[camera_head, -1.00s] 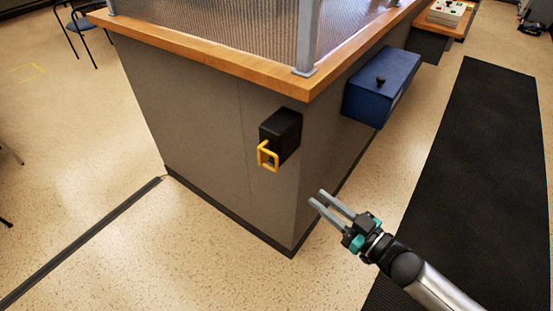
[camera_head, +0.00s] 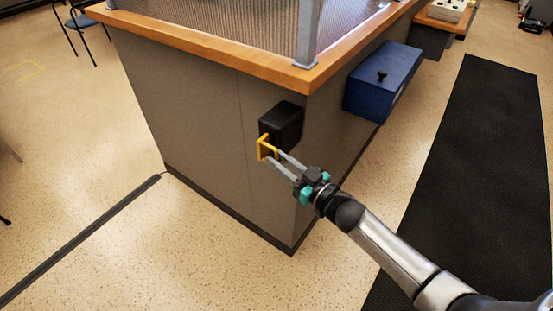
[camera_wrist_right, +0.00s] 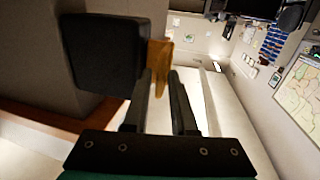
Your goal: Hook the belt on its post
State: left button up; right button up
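A black box (camera_head: 283,125) is fixed to the grey counter side near its corner, with a yellow loop handle (camera_head: 262,148) on its front. I take this as the belt's housing and end; no strap shows drawn out. My right gripper (camera_head: 273,157) is at the yellow loop with its two fingers apart. In the right wrist view, the black box (camera_wrist_right: 103,52) is at upper left, and the yellow loop (camera_wrist_right: 159,58) shows at the fingertips (camera_wrist_right: 163,78). I cannot tell whether the fingers touch it. No receiving post is identifiable. My left gripper is out of view.
The counter has a wooden top edge (camera_head: 225,63) and a glass screen on a grey upright (camera_head: 307,38). A blue box (camera_head: 380,85) with a black knob hangs on its right side. A black mat (camera_head: 480,160) lies at right. A dark strip (camera_head: 85,240) crosses the floor at left.

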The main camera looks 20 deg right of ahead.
jog(key=shift+w+a, duration=0.3)
jog(key=shift+w, duration=0.35)
grip_shut()
dwell(1.1)
